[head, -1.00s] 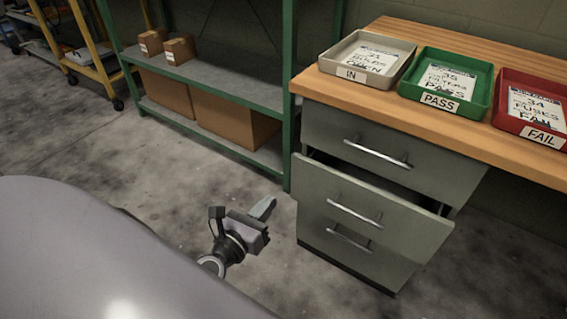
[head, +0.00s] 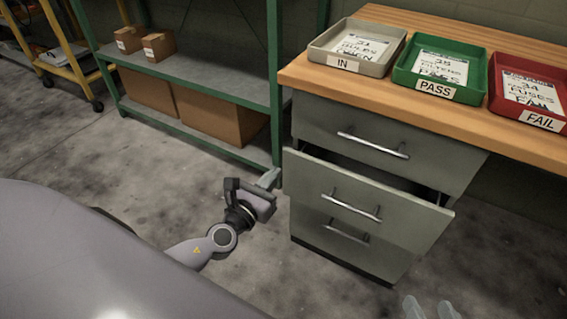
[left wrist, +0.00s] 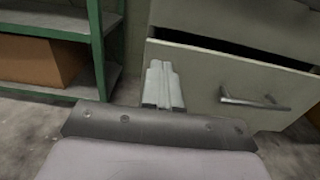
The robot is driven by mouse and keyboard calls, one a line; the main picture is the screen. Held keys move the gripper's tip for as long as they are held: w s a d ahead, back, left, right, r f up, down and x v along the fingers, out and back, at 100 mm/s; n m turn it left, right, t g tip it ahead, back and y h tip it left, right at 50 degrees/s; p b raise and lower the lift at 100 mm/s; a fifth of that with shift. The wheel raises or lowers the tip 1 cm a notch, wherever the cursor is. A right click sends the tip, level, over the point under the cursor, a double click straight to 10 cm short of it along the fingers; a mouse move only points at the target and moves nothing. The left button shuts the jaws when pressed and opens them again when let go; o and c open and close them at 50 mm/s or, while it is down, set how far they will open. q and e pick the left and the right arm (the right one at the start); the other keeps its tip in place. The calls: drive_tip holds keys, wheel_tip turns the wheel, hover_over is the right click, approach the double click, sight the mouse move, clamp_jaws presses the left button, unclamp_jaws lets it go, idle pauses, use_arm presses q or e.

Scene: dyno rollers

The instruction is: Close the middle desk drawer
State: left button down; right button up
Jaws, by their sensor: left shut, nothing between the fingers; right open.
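The grey desk's middle drawer (head: 345,206) is pulled partly out, with a dark gap above its front and a bar handle on it. It also shows in the left wrist view (left wrist: 205,82). The top drawer (head: 330,124) and bottom drawer (head: 325,245) look shut. My left gripper (head: 268,179) is shut and empty, just left of the middle drawer's front; in the left wrist view its closed fingers (left wrist: 162,85) overlap the left edge of that front. I cannot tell if they touch. My right gripper (head: 430,308) shows only its fingertips at the bottom edge, apart and empty.
The wooden desktop (head: 470,118) carries a beige IN tray (head: 345,65), a green PASS tray (head: 438,90) and a red FAIL tray (head: 540,120). A green shelf (head: 200,80) with cardboard boxes stands left of the desk. The floor before the drawers is clear.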

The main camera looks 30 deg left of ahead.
sight(289, 154)
use_arm(q)
drive_tip(key=w, duration=0.4)
drive_tip(key=shift+w+d+b, duration=0.1)
drive_tip(key=shift+w+b, duration=0.2)
drive_tip(key=shift+w, duration=0.4)
use_arm(e)
drive_tip(key=shift+w+a+f, duration=0.1)
drive_tip(key=shift+a, duration=0.2)
use_arm(q)
drive_tip(key=w+b, duration=0.1)
drive_tip(key=w, duration=0.3)
drive_tip(key=shift+w+d, duration=0.1)
drive_tip(key=shift+w, duration=0.3)
drive_tip(key=shift+w+r, duration=0.15)
drive_tip(key=shift+r, duration=0.05)
use_arm(e)
drive_tip(key=shift+a+r+y, duration=0.2)
drive_tip(key=shift+a+y, duration=0.5)
